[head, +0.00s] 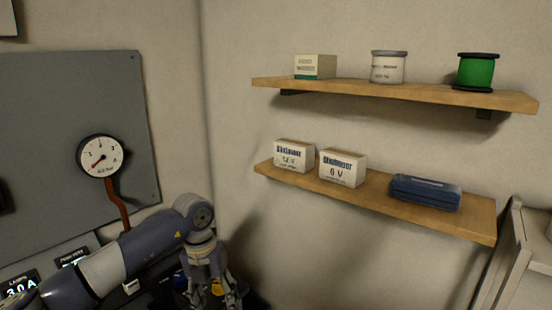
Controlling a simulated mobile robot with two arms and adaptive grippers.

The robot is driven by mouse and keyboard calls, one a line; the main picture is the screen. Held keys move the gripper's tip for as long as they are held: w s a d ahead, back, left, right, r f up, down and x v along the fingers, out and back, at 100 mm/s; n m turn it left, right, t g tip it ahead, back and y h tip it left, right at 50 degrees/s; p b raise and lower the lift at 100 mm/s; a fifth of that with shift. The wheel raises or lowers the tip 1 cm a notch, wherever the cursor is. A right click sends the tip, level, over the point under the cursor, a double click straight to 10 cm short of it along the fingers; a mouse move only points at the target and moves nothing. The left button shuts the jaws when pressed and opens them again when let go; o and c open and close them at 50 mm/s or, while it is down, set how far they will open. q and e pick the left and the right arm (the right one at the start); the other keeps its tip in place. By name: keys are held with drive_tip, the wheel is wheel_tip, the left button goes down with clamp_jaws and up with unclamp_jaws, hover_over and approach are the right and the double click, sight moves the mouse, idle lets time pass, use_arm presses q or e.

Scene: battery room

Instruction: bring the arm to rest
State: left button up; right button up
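My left arm (130,258) comes in from the lower left and bends downward at its wrist. My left gripper (213,297) points down at the bottom edge of the head view, with its fingers spread apart. A small yellow thing (217,288) shows between the fingers; it seems to lie behind them, and I cannot tell what it is. The surface under the gripper is dark and mostly cut off. My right gripper is not in view.
A grey panel with a round gauge (99,156) and red-brown hose stands left, above displays (20,289). The upper shelf (400,92) holds a box, a tin and a green spool. The lower shelf (480,222) holds two white boxes and a blue case. A light frame (510,255) stands right.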

use_arm(q)
drive_tip(key=d+f+n+h, duration=0.3)
drive_tip(key=d+f+h, duration=0.25)
drive_tip(key=d, duration=0.25)
drive_tip(key=d+f+n+h, duration=0.2)
drive_tip(key=d+f+h, duration=0.2)
drive_tip(key=d+h, duration=0.4)
drive_tip(key=a+f+n+t+y, duration=0.3)
drive_tip(key=a+f+n+t, duration=0.25)
drive_tip(key=f+n, duration=0.45)
drive_tip(key=a+f+n+t+y, duration=0.3)
drive_tip(key=a+f+n+t, duration=0.4)
drive_tip(key=f, duration=0.5)
drive_tip(key=s+a+f+n+g+y, duration=0.25)
drive_tip(key=s+a+f+n, duration=0.2)
drive_tip(key=s+f, duration=0.6)
drive_tip(key=s+a+f+n+g+y, duration=0.2)
drive_tip(key=s+a+f+n+y, duration=0.25)
drive_tip(key=s+f, duration=0.65)
drive_tip(key=s+a+f+n+g+y, duration=0.1)
drive_tip(key=s+a+f+g, duration=0.1)
drive_tip(key=s, duration=1.2)
drive_tip(key=s+a+f+n+g, duration=0.2)
drive_tip(key=s+f+g, duration=0.2)
drive_tip(key=s, duration=0.9)
drive_tip(key=shift+s+f+g+y, duration=0.2)
drive_tip(key=shift+s+g+y, duration=0.1)
drive_tip(key=shift+s+y, duration=0.1)
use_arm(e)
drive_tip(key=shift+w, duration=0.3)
